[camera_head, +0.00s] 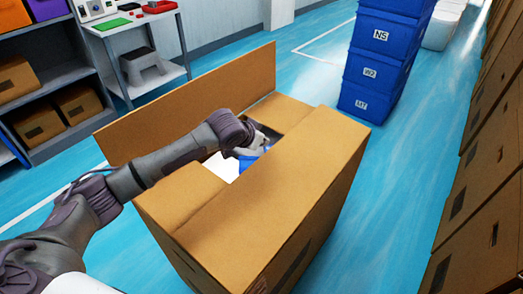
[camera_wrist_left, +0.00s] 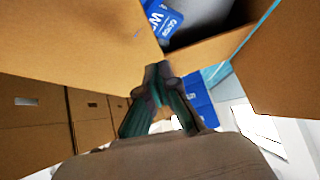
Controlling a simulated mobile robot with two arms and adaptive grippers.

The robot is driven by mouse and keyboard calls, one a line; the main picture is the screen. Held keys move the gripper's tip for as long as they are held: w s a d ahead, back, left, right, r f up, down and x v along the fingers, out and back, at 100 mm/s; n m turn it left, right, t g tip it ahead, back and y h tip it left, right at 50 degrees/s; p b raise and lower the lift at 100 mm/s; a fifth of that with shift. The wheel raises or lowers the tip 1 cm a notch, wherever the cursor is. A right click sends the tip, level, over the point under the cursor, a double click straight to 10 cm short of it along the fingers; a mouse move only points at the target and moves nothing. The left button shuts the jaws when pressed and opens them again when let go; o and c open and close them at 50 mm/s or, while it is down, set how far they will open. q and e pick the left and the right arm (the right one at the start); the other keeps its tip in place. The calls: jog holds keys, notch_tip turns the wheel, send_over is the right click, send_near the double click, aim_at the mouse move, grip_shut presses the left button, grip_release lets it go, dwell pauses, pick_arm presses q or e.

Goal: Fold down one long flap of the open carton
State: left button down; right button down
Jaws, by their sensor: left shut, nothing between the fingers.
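The open carton (camera_head: 250,245) stands on the floor in the middle of the head view. Its left long flap (camera_head: 200,100) stands up, tilted outward. Its right long flap (camera_head: 290,165) lies nearly flat over part of the opening. The short flaps are folded inward, the near one (camera_head: 187,192) partly behind my arm. My left gripper (camera_head: 262,143) is over the opening beside the right flap's edge; I cannot tell if it touches. In the wrist view its fingers (camera_wrist_left: 160,75) are shut and empty, close to cardboard. A blue-and-white item (camera_wrist_left: 163,18) shows inside the carton. My right gripper is not in view.
Stacked blue crates (camera_head: 380,62) stand behind the carton at right. A row of brown boxes (camera_head: 490,170) lines the right edge. Blue floor is clear around the carton.

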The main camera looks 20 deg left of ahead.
aim_at(267, 152)
pick_arm(q)
jog(key=shift+w+a+f, duration=0.1)
jog(key=shift+w+f, duration=0.1)
jog(key=shift+f, duration=1)
jog(key=shift+w+f, duration=0.2)
jog(key=shift+f, duration=0.95)
